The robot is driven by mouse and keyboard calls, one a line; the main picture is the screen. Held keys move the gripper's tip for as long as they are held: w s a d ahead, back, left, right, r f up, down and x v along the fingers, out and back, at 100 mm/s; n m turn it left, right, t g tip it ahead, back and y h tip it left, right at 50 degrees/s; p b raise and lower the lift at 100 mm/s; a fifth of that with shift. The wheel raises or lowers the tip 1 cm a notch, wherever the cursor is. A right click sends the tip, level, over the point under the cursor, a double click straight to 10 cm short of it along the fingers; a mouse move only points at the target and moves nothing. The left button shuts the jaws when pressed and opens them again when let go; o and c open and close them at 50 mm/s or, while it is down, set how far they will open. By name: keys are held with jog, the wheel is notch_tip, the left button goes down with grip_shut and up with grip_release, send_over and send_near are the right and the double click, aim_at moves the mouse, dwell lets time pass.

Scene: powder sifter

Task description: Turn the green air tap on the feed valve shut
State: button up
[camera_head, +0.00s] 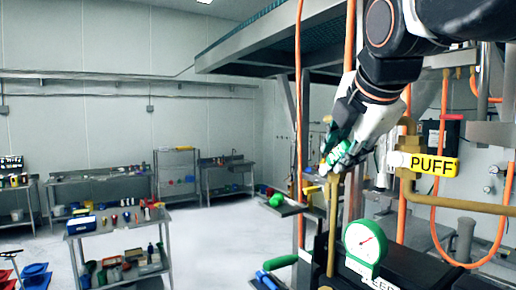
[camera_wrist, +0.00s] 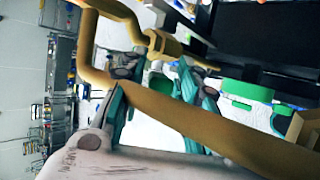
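My gripper (camera_head: 340,155) is at the upper middle of the head view, beside the top of a brown upright pipe (camera_head: 333,225). In the wrist view, its two teal fingers (camera_wrist: 158,90) stand apart with a gap between them. A small green piece (camera_wrist: 158,80) shows in that gap; I cannot tell whether it is the air tap or something behind, and I see no clear contact. I cannot tell which green part is the tap.
In the wrist view, a thick brown pipe (camera_wrist: 190,115) crosses in front of the fingers. A yellow PUFF label (camera_head: 434,164) and orange hoses (camera_head: 404,225) are at the right. A work table (camera_head: 115,222) with small items stands at the left, and open floor (camera_head: 215,255) lies between.

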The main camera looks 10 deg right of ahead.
dwell(0.3)
jog(key=v, duration=1.2)
